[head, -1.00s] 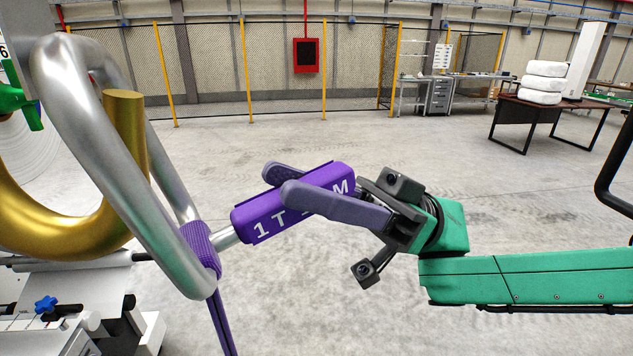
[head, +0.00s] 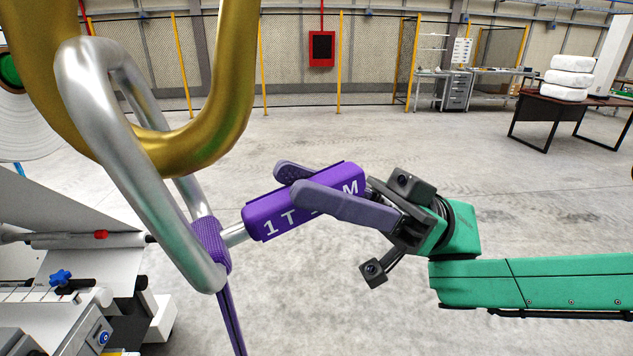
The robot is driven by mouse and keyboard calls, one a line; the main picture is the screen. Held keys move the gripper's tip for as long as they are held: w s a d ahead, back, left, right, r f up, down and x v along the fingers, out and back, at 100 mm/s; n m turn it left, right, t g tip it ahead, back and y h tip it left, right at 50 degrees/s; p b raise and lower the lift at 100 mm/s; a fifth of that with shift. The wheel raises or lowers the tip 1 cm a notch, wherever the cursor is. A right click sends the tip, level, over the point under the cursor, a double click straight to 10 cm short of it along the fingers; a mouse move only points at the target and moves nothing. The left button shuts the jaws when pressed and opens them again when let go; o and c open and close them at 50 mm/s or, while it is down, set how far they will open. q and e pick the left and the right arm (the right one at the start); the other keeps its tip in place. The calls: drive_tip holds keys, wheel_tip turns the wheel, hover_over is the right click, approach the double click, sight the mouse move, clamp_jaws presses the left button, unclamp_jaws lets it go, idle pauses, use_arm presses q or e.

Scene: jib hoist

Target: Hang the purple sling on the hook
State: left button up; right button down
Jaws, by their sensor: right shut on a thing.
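The purple sling's webbing (head: 231,310) hangs from the lower end of a long silver link (head: 140,165). A purple grip with white lettering (head: 272,220) sticks out from that lower end. My right gripper (head: 295,183) is shut on this grip and holds the link tilted, its top leaning left. The large golden hook (head: 217,110) fills the upper left, with its bend between the link's near and far bars. The link's top end lies left of the hook's tip side, above the bottom of the bend. I cannot tell whether link and hook touch. My left gripper is not in view.
A white machine with a blue knob (head: 61,278) stands at the lower left, below the hook. A white roll (head: 28,125) is at the left edge. A dark table with white sacks (head: 570,78) is far right. The floor between is clear.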

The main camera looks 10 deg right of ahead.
drive_tip(key=shift+f+b, duration=0.3)
drive_tip(key=shift+f, duration=0.35)
drive_tip(key=shift+d+f+b, duration=0.5)
drive_tip(key=shift+d+f, duration=0.15)
drive_tip(key=c, duration=0.6)
unclamp_jaws()
drive_tip(key=shift+a, duration=0.1)
drive_tip(key=shift+o, duration=0.2)
